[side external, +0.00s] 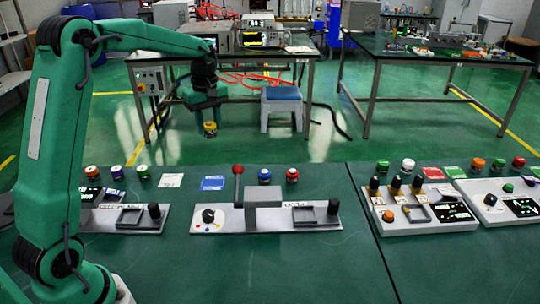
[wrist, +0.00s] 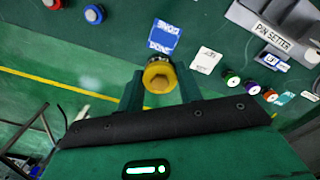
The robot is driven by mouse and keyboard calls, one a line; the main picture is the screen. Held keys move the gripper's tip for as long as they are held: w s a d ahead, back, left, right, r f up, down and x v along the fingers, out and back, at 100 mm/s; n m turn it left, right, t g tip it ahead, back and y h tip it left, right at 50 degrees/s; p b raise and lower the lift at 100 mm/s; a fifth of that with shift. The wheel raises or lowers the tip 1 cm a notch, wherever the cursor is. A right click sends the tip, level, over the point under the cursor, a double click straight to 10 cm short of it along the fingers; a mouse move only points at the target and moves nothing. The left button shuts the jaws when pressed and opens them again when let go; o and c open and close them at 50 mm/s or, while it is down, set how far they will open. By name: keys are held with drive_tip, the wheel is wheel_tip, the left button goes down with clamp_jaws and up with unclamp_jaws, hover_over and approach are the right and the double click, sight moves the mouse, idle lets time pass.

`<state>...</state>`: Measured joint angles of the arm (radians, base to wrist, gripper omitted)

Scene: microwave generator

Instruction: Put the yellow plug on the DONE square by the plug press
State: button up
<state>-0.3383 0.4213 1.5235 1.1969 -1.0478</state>
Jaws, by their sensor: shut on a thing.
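My gripper (side external: 209,119) is shut on the yellow plug (side external: 210,129) and holds it up in the air, beyond the far edge of the near table as the side view shows it. In the wrist view the yellow plug (wrist: 158,77) sits between the two green fingers of my gripper (wrist: 160,88). The blue DONE square (side external: 213,183) lies bare on the table behind the plug press (side external: 263,196). It also shows in the wrist view (wrist: 163,38), just above the plug in the picture, its lettering readable. The plug is apart from it.
A white card (side external: 171,180) lies left of the DONE square. A red-knobbed lever (side external: 238,171) stands upright at the press. Blue (side external: 264,175) and red (side external: 292,175) plugs stand to the right. The pin setter (wrist: 272,38) and several coloured plugs are on the other side.

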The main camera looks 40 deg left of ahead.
drive_tip(key=shift+s+a+n, duration=0.15)
drive_tip(key=shift+s+a, duration=0.05)
drive_tip(key=shift+a, duration=0.25)
drive_tip(key=shift+s+a+n, duration=0.15)
drive_tip(key=shift+a, duration=0.3)
drive_tip(key=shift+w+d+f, duration=0.1)
drive_tip(key=shift+d+f, duration=0.05)
drive_tip(key=shift+f, duration=4.2)
drive_tip(key=shift+d+f, duration=0.1)
drive_tip(key=shift+f, duration=4.25)
drive_tip(key=shift+f, duration=0.1)
drive_tip(key=o, duration=1.1)
drive_tip(key=shift+o, duration=0.2)
wheel_tip(320, 180, up, 12)
